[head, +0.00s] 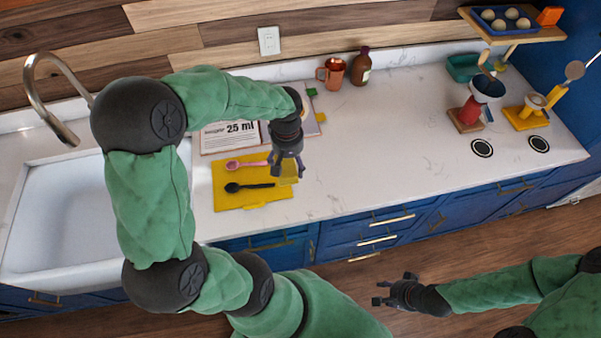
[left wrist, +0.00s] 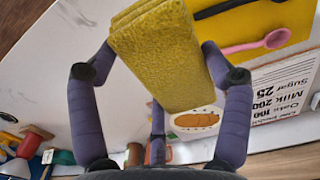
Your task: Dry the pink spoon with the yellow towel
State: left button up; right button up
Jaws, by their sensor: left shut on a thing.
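The pink spoon (head: 245,164) lies on a yellow mat (head: 230,201) on the counter, beside a black spoon (head: 249,186). It also shows in the left wrist view (left wrist: 257,43), lying flat. My left gripper (head: 288,168) is at the right edge of the mat, shut on the folded yellow towel (left wrist: 155,55), which sits between its fingers in the left wrist view. The towel is mostly hidden by the gripper in the head view. Whether it touches the mat I cannot tell. My right gripper (head: 391,290) is empty with fingers apart, out over the floor in front of the counter.
A recipe card (head: 229,136) stands or lies behind the mat. The sink (head: 70,215) and tap (head: 50,95) are on the left. A copper mug (head: 332,73) and brown bottle (head: 361,67) stand at the back. The counter's middle is clear.

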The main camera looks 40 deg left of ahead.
pick_arm(q)
jog(key=a+f+p, duration=0.1)
jog(key=a+p, duration=0.5)
jog(key=a, duration=1)
jog(key=shift+s+a+f+b, duration=0.15)
jog(key=shift+f+b, duration=0.7)
jog(key=shift+f, duration=0.5)
jog(key=shift+s+f+b, duration=0.15)
jog(key=shift+f+b, duration=0.65)
jog(key=shift+f, duration=0.5)
